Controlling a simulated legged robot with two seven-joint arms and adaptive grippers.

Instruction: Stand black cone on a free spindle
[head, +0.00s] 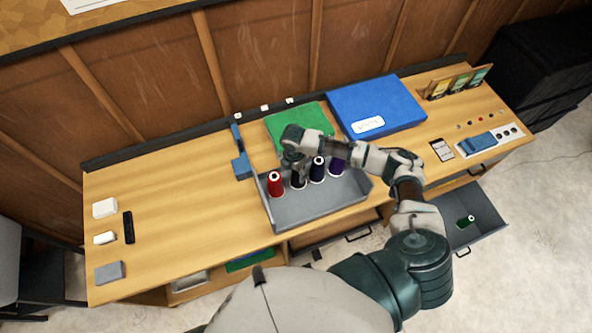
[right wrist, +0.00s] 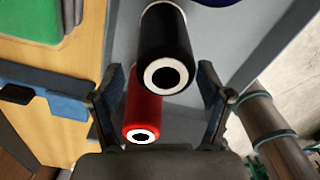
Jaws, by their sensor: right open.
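The black cone (head: 298,182) stands in the grey tray (head: 318,207), between a red cone (head: 275,184) and a dark navy cone (head: 318,170). Its upper part is partly hidden by my right gripper (head: 294,163), which is above it. In the right wrist view the black cone (right wrist: 166,45) shows its white end ring, just beyond the open fingers of the right gripper (right wrist: 162,95). The red cone (right wrist: 143,108) shows between the fingers in that view. The gripper holds nothing. I cannot make out a bare spindle. My left gripper is not in view.
A purple cone (head: 337,166) stands at the right of the row. A green box (head: 298,122) and a blue box (head: 375,105) lie behind the tray. A green cone (head: 465,221) lies in an open drawer (head: 478,232). The left tabletop (head: 180,215) is mostly clear.

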